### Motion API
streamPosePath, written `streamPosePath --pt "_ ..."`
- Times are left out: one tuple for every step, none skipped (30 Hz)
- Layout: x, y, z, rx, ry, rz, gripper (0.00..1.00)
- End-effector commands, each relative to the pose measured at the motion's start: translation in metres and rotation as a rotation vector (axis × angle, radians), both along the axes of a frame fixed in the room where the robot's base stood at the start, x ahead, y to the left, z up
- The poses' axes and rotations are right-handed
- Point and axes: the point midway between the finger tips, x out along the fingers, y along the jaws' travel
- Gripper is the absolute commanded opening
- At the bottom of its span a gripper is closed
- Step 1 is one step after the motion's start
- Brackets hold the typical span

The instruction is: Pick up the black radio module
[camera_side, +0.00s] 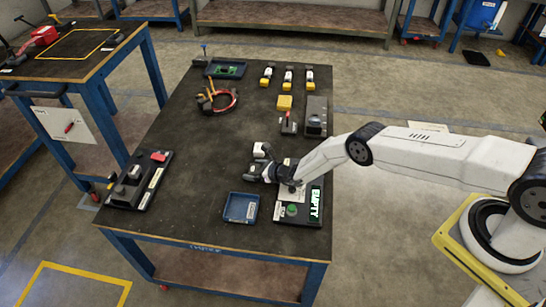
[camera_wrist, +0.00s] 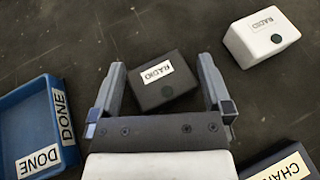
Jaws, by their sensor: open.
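The black radio module (camera_wrist: 172,91) is a dark box with a white RADIO label and lies on the dark tabletop. My gripper (camera_wrist: 161,64) is open, with one finger on the left and one on the right of the module. I see gaps between the fingers and the box; nothing is gripped. A white radio module (camera_wrist: 262,40) with a RADIO label lies to the upper right, apart from my right finger. In the side view my gripper (camera_side: 266,173) is low over the table, and the black module is hard to tell from it there.
A blue tray marked DONE (camera_wrist: 22,120) is left of my gripper. A dark unit with a partly cut-off label (camera_wrist: 285,165) is at lower right.

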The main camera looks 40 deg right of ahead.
Motion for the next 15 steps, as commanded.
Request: streamPosePath --pt "-0.0001 -0.0001 -0.0001 0.0 0.0 0.0 1.0" --pt "-0.0001 -0.0001 -0.0001 0.0 0.0 0.0 1.0" --pt "-0.0001 -0.0001 -0.0001 0.0 0.0 0.0 1.0" --pt "-0.0001 -0.0001 -0.0001 0.0 0.0 0.0 1.0" --pt "-0.0001 0.0 0.0 0.0 0.0 0.0 1.0" --pt "-0.0001 0.0 0.0 0.0 0.0 0.0 1.0" --pt "-0.0001 0.0 0.0 0.0 0.0 0.0 1.0" --pt "-0.0001 0.0 0.0 0.0 0.0 0.0 1.0" --pt "0.0 -0.0001 0.0 0.0 0.0 0.0 0.9" --pt "0.0 -0.0001 0.0 0.0 0.0 0.0 0.81" --pt "0.0 -0.0001 0.0 0.0 0.0 0.0 0.71" --pt "-0.0001 0.0 0.0 0.0 0.0 0.0 0.59" --pt "-0.0002 -0.0001 0.0 0.0 0.0 0.0 0.49" --pt "-0.0002 -0.0001 0.0 0.0 0.0 0.0 0.4" --pt "0.0001 -0.0001 0.0003 0.0 -0.001 0.0 0.32"
